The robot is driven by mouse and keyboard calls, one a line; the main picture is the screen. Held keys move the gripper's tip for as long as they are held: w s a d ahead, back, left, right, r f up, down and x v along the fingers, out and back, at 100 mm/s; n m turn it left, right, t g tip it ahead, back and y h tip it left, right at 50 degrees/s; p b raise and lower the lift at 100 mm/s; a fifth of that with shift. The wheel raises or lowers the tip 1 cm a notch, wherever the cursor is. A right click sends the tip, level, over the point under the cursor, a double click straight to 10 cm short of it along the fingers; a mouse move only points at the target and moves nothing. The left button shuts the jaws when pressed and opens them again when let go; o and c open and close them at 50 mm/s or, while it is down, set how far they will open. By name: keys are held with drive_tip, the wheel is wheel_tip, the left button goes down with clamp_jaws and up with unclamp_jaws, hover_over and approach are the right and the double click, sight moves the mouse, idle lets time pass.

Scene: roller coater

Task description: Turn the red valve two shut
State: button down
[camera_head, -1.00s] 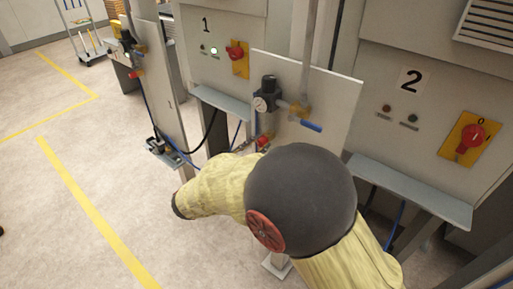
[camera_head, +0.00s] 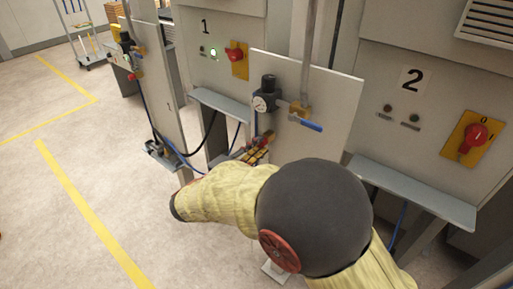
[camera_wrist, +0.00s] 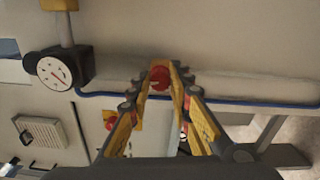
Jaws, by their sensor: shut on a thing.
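The red valve (camera_wrist: 160,79) shows as a round red knob between the fingertips in the wrist view. My gripper (camera_wrist: 161,76) is shut on it, with one yellow finger on each side. In the head view my gripper (camera_head: 257,151) is at the left edge of the light panel of station 2, below the pressure gauge (camera_head: 260,103). The valve is mostly hidden by the fingers there, so I cannot tell how far it is turned. The gauge also shows at the left of the wrist view (camera_wrist: 54,73).
A blue-handled lever (camera_head: 306,124) sits on the panel right of the gauge. A grey ledge (camera_head: 415,190) juts out under cabinet 2, which carries a red switch (camera_head: 474,137) on a yellow plate. Station 1 stands at the left. The floor at the left is clear.

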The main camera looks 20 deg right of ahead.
drive_tip(key=shift+m, duration=0.6)
drive_tip(key=shift+f, duration=0.1)
drive_tip(key=c, duration=1.6)
unclamp_jaws()
drive_tip(key=shift+c, duration=0.2)
drive_tip(key=v, duration=1.2)
